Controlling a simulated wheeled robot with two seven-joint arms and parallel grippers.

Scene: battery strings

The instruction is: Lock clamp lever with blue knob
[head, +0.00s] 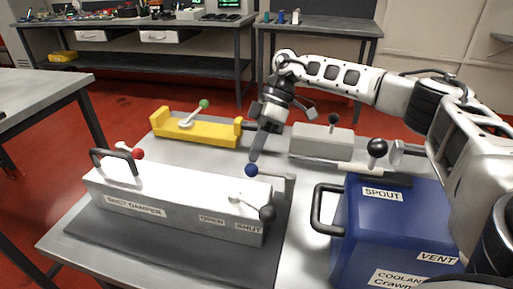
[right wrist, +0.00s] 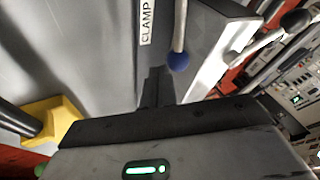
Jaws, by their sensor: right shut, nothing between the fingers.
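The blue knob (head: 251,170) shows just behind the far edge of the white damper box. In the right wrist view the blue knob (right wrist: 178,61) sits on the end of a thin grey lever (right wrist: 181,25), beside a label reading CLAMP (right wrist: 147,22). Most of the clamp is hidden behind the box in the head view. My right gripper (head: 254,155) points down just above and behind the knob. Its fingers (right wrist: 157,88) are shut and empty, close to the knob; I cannot tell whether they touch it. My left gripper is not in view.
A blue coolant box (head: 365,235) stands right. A yellow fixture (head: 200,130) and a grey box (head: 322,141) stand behind.

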